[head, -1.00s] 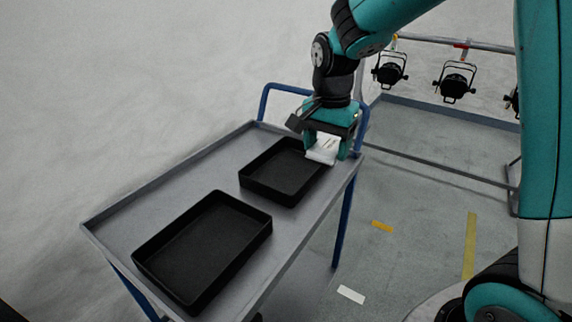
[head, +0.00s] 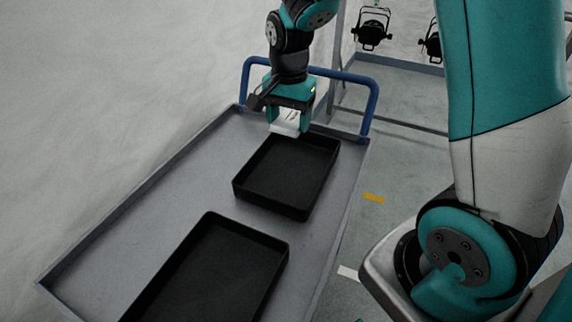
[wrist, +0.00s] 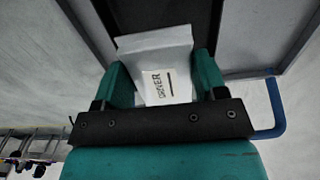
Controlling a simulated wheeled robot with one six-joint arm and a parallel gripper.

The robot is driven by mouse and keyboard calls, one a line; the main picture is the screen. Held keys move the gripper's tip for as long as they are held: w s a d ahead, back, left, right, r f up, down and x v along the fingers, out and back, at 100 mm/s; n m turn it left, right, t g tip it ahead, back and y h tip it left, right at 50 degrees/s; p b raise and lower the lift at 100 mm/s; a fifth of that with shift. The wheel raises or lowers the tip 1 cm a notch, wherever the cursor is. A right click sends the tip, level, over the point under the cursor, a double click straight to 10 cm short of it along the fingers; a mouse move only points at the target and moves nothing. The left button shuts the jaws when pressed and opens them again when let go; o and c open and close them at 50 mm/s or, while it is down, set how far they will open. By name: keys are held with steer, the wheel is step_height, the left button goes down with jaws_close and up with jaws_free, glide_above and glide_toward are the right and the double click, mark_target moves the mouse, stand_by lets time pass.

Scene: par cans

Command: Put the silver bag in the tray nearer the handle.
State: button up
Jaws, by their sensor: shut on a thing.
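My gripper (head: 288,118) is shut on the silver bag (head: 286,127), a pale packet, and holds it at the far edge of the tray nearer the handle. In the wrist view the bag (wrist: 157,62) sits between the two teal fingers and shows the word "DRIVER". The tray nearer the handle (head: 272,192) is black, shallow and empty where I see it. The blue handle (head: 345,76) rises behind my gripper. I cannot tell how high the bag is above the tray.
A second black tray (head: 215,275) lies nearer on the same grey cart top (head: 165,200) and looks empty. The cart has a low raised rim. Black stage lamps (head: 371,28) hang from a frame at the back right. The cart's left strip is clear.

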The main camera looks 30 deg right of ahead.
mark_target(288, 175)
step_height(288, 175, down, 15)
steer(key=shift+r, duration=0.2)
steer(key=shift+f, duration=0.15)
steer(key=o, duration=1)
steer(key=shift+c, duration=0.2)
